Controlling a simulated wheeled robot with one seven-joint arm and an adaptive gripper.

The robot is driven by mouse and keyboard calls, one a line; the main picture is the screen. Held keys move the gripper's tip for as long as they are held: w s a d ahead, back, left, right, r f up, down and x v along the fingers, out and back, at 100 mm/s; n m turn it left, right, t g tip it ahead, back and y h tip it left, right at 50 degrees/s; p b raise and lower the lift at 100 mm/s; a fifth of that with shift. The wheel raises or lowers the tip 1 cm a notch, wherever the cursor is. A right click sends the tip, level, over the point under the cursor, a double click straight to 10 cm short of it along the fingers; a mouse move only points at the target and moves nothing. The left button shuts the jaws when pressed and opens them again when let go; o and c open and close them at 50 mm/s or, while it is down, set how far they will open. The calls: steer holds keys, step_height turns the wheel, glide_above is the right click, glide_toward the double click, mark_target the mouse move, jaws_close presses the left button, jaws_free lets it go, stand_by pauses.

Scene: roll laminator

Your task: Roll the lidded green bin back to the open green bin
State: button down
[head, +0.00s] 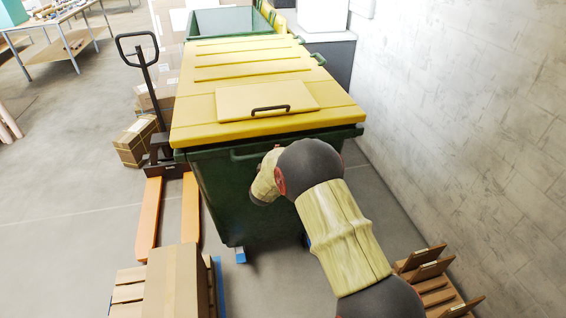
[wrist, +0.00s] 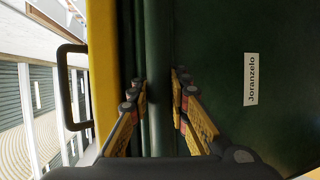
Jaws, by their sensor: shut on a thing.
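The lidded green bin (head: 222,200) stands on the floor in the middle of the head view, with its yellow lid (head: 235,75) closed. Its dark green side and a white label reading "Joranzelo" (wrist: 251,79) show in the wrist view. The open green bin (head: 236,19) is directly behind it, and the lidded bin hides most of it. I cannot tell whether the two touch. My gripper (wrist: 161,84) is at the lidded bin's near upper edge, its fingers shut on the green handle bar (wrist: 157,40). My arm hides the fingers in the head view.
A concrete wall (head: 470,90) runs along the right. An orange pallet jack (head: 148,215) stands close on the left, beside cartons (head: 135,143). A tall carton (head: 176,282) on a pallet is at the front left. Wooden pallets (head: 432,280) are at the front right.

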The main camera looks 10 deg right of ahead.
mark_target(264, 143)
steer(key=w+r+p, duration=0.1)
steer(key=w+p, duration=0.2)
steer(key=w, duration=1.1)
steer(key=shift+w+a, duration=0.2)
steer(key=shift+w, duration=0.15)
steer(key=c, duration=2)
jaws_free()
steer(key=o, duration=0.4)
steer(key=shift+s+f, duration=0.15)
steer(key=shift+c, duration=0.2)
steer(key=shift+f, duration=0.1)
steer(key=v, duration=1.2)
steer(key=shift+f, duration=0.1)
